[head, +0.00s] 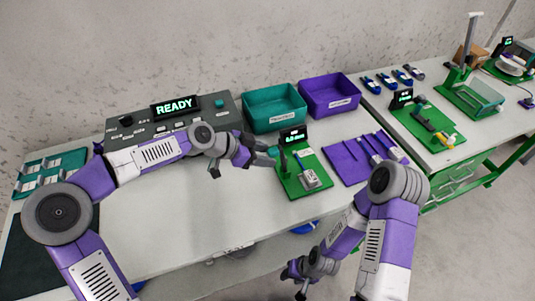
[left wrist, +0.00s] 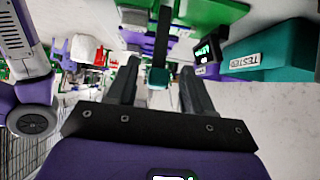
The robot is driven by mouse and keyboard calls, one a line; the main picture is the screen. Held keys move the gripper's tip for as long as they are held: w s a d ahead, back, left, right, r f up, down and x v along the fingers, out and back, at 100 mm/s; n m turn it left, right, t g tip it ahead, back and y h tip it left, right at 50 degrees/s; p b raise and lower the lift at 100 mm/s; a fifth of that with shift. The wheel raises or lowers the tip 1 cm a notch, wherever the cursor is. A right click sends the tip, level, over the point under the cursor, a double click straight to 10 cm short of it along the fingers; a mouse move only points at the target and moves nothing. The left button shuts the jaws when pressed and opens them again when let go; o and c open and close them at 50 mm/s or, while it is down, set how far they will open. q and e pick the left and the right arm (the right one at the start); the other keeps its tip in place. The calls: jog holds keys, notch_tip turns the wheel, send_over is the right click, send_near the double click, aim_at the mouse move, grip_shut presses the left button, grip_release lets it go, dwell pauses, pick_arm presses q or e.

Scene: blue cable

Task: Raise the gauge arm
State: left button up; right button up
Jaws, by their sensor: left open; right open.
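The gauge stands on a green base (head: 311,188) on the table, with a small dark display (head: 293,136) behind it. A grey part (head: 311,179) sits on the base. My left gripper (head: 268,156) is open at the left side of the gauge. In the left wrist view the dark gauge arm (left wrist: 162,38) with its teal tip (left wrist: 158,77) shows between the two open fingers of my left gripper (left wrist: 160,66). I cannot tell whether a finger touches it. My right gripper (head: 298,280) is open and empty, low in front of the table edge.
A teal bin (head: 273,125) and a purple bin (head: 329,113) stand behind the gauge. A purple mat (head: 345,164) with long parts lies to its right. A console reading READY (head: 174,107) is at the back left. The front-left table (head: 180,225) is clear.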

pick_arm(q)
jog(key=p+v, duration=0.1)
jog(key=v, duration=0.5)
jog(key=shift+f, duration=0.1)
